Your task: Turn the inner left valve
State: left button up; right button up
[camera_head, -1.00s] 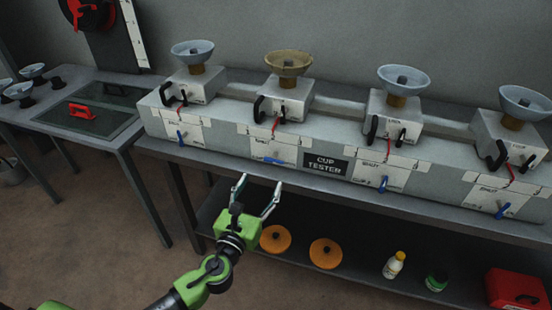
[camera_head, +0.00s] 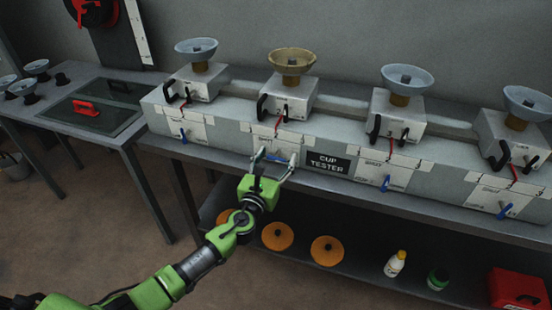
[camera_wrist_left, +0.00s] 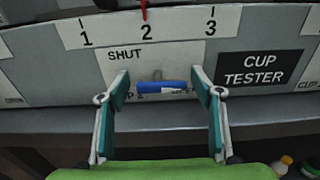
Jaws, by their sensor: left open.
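The inner left valve is a blue handle (camera_wrist_left: 162,87) on the front of the cup tester, under the label "2" and below the word "SHUT". It lies level in the left wrist view, and part of it shows in the head view (camera_head: 276,156). My left gripper (camera_wrist_left: 158,88) is open, with one finger on either side of the handle. It also shows in the head view (camera_head: 273,157), in front of the second station from the left. Whether the fingers touch the handle cannot be told. My right gripper is not in view.
A "CUP TESTER" plate (camera_wrist_left: 263,69) is just right of the gripper. Other blue valves are at the far left (camera_head: 183,134) and to the right (camera_head: 385,183). The bench edge runs below. Orange discs (camera_head: 327,250) lie on the lower shelf.

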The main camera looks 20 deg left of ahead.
pick_arm(q)
jog(key=c, duration=1.1)
jog(key=shift+n, duration=0.3)
jog(key=n+b, duration=0.1)
jog(key=n, duration=0.1)
jog(key=shift+f+n, duration=0.1)
jog(key=shift+n, duration=0.3)
jog(key=n+b, duration=0.1)
jog(key=n, duration=0.1)
jog(key=shift+n, duration=0.3)
jog(key=n+b, duration=0.1)
jog(key=n, duration=0.1)
jog(key=shift+n, duration=0.4)
jog(key=n, duration=0.3)
jog(key=shift+a+n+b, duration=0.1)
jog(key=shift+n+b, duration=0.3)
jog(key=n, duration=0.5)
jog(key=shift+a, duration=0.1)
jog(key=shift+n, duration=0.3)
